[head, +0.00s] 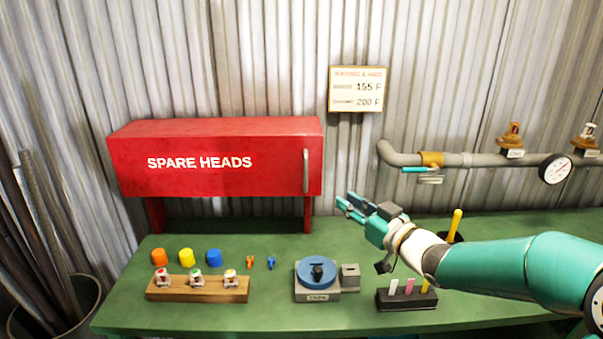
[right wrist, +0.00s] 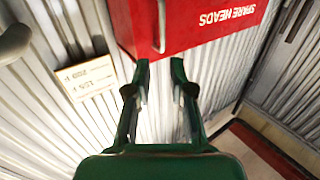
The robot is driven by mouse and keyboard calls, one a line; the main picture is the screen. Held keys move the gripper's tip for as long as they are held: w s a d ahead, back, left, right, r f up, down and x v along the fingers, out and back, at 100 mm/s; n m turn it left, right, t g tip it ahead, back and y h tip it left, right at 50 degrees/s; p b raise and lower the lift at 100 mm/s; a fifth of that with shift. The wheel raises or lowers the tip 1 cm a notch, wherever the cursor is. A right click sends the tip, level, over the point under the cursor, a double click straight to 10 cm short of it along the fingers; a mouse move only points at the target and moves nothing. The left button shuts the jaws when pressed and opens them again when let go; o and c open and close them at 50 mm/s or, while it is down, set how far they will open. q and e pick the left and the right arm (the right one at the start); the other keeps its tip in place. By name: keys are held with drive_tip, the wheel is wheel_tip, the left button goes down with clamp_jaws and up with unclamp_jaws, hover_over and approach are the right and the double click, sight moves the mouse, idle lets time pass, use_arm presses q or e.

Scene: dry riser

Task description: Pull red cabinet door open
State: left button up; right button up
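The red cabinet (head: 215,160) marked SPARE HEADS stands on legs above the green bench, against the corrugated wall. Its front looks closed. A pale vertical handle (head: 306,170) sits near the right edge of the red door (head: 240,178). My right gripper (head: 346,203) is to the right of the handle and a little below it, fingers apart and empty. In the right wrist view, the handle (right wrist: 161,25) lies beyond the open fingertips (right wrist: 160,68), roughly in line with the gap, with no contact. My left gripper is in neither view.
On the green bench (head: 190,318) are a wooden rack (head: 197,294) with sprinkler heads, coloured caps, a blue round fixture (head: 317,271) and a dark holder (head: 405,300). A pipe with a gauge (head: 555,169) runs at right. A sign (head: 357,88) hangs on the wall.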

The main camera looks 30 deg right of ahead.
sight(307, 177)
drive_tip(key=w+p, duration=0.1)
drive_tip(key=w, duration=0.4)
drive_tip(key=w+p, duration=0.1)
drive_tip(key=w, duration=0.4)
drive_tip(key=w+a+p, duration=0.1)
drive_tip(key=w, duration=0.4)
drive_tip(key=shift+w+f, duration=0.1)
drive_tip(key=shift+w, duration=0.25)
clamp_jaws()
drive_tip(key=shift+d, duration=0.15)
